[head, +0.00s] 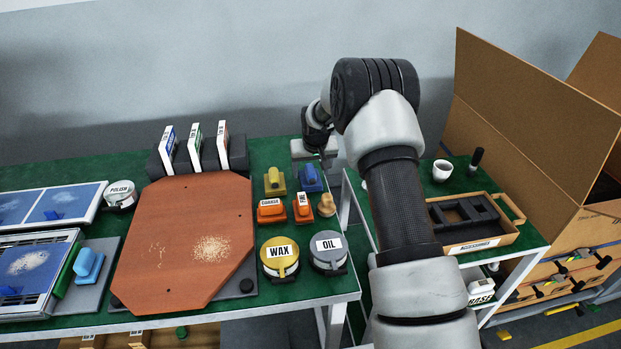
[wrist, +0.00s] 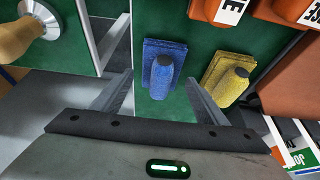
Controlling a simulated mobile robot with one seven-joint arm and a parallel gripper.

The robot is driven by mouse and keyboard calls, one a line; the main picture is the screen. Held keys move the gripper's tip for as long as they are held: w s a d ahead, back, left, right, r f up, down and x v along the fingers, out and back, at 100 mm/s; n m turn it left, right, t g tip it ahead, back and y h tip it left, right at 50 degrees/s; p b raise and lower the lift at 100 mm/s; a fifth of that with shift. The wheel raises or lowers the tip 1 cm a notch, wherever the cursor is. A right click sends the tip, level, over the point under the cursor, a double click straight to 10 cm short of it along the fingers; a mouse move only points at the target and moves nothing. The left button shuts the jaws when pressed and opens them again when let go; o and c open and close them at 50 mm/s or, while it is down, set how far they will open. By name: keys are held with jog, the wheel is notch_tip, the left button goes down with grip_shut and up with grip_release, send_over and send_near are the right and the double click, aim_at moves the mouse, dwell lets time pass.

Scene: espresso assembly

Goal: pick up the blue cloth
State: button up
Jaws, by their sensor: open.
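The blue cloth (head: 311,184) lies on the green table near its right edge, at the back of a group of small items. In the wrist view the blue cloth (wrist: 178,48) is a textured pad with a rounded blue-grey knob on top. My gripper (head: 317,152) is at the back of the table, just behind the cloth. In the wrist view my gripper (wrist: 160,82) is open and empty, with the cloth's near part between its fingers in the picture. I cannot tell the height left between them.
A yellow cloth (head: 274,181) lies close on the left of the blue one. Orange blocks (head: 271,211) and a wooden-handled tamper (head: 326,205) stand in front. WAX (head: 280,270) and OIL (head: 328,266) tins stand nearer. A gap separates this table from the right one.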

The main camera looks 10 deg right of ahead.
aim_at(310, 169)
jog(key=shift+x, duration=1)
jog(key=shift+r, duration=0.1)
jog(key=shift+c, duration=0.2)
jog(key=c, duration=1.1)
jog(key=shift+r, duration=0.1)
notch_tip(310, 169, up, 10)
jog(key=shift+f+p, duration=0.1)
jog(key=shift+p, duration=0.25)
